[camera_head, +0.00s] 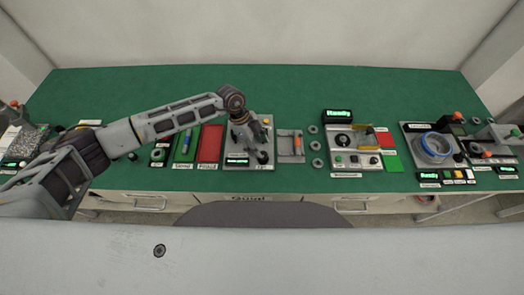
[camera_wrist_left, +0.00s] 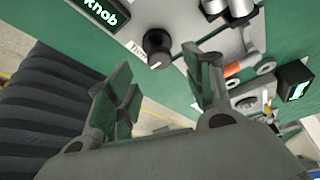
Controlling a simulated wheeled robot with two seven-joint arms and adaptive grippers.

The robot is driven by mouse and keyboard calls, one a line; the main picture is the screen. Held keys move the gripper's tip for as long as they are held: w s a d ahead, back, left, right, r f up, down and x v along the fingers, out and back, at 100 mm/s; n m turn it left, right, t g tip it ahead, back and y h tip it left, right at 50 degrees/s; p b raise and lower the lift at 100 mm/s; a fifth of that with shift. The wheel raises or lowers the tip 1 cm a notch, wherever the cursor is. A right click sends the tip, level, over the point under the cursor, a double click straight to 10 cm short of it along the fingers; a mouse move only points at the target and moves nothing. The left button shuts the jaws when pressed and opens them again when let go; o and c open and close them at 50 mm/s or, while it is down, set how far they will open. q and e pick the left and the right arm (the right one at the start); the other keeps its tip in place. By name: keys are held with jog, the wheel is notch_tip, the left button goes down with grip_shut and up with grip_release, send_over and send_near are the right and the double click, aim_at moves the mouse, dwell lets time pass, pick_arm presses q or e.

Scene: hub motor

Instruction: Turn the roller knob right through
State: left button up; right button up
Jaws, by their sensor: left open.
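The roller knob (camera_wrist_left: 157,48) is a round black knob with a pale mark on the grey station plate. In the head view the knob (camera_head: 262,157) sits at the front right of the station (camera_head: 248,164). My left gripper (camera_head: 246,132) hangs over this station and hides part of it. In the left wrist view my left gripper (camera_wrist_left: 163,90) has its two green-grey fingers spread wide and empty. The knob shows beyond the gap between the fingertips, with no visible contact. A display (camera_wrist_left: 103,12) beside it reads "knob". My right gripper is not in view.
Silver rollers (camera_wrist_left: 228,8) stand near the knob. A red tray (camera_head: 209,144) lies left of the station, and a small orange-handled fixture (camera_head: 297,147) stands to the right. Further right are a "Ready" station (camera_head: 352,140) and a blue-ringed device (camera_head: 436,145). The green bench (camera_head: 330,90) is clear behind.

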aim_at(263, 154)
pick_arm(q)
jog(key=shift+p+x, duration=0.3)
jog(key=shift+x, duration=2.15)
jog(key=shift+c, duration=0.3)
jog(key=c, duration=0.9)
